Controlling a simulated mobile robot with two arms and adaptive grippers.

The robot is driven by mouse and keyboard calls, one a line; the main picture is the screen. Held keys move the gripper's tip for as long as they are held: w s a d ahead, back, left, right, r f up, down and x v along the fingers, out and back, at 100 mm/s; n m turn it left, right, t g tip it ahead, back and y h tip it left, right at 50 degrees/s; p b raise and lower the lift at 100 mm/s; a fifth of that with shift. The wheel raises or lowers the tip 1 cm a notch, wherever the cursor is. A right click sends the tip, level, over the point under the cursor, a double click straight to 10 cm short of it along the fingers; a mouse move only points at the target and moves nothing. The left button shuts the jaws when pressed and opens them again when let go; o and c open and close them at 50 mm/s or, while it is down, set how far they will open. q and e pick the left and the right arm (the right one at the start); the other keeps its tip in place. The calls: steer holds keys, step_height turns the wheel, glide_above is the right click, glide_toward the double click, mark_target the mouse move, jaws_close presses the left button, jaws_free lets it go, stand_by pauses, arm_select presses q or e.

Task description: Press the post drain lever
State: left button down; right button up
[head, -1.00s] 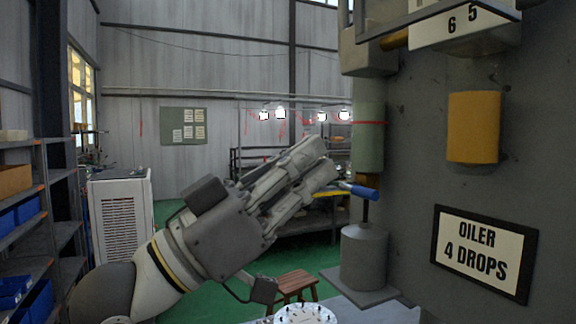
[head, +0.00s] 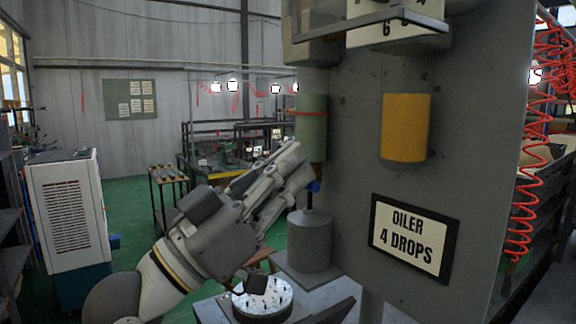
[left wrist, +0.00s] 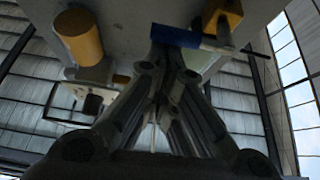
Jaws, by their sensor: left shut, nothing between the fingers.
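My left gripper (head: 298,160) reaches in from the left with its fingers shut and empty, pointing up and right at the post. The blue lever (head: 313,187) shows just right of and below the fingertips, partly hidden behind them. In the left wrist view my shut fingertips (left wrist: 174,40) overlap the blue lever, whose lighter end (left wrist: 223,32) sits by a brass fitting (left wrist: 226,13). I cannot tell whether they touch. The grey post (head: 345,150) carries a green cylinder (head: 311,140) above the lever and a grey pot (head: 309,240) below it. My right gripper is out of view.
A yellow cylinder (head: 405,128) and an "OILER 4 DROPS" sign (head: 413,236) are on the post face. A round white dial (head: 262,298) lies below the gripper. A white cabinet (head: 68,210) stands at left, with green floor beyond.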

arm_select(q)
steer(key=shift+f+m+g+h+b, duration=0.15)
steer(key=shift+m+g+h+b, duration=0.35)
steer(key=shift+m+g+b, duration=0.45)
steer(key=shift+f+m, duration=0.1)
steer(key=shift+m, duration=0.45)
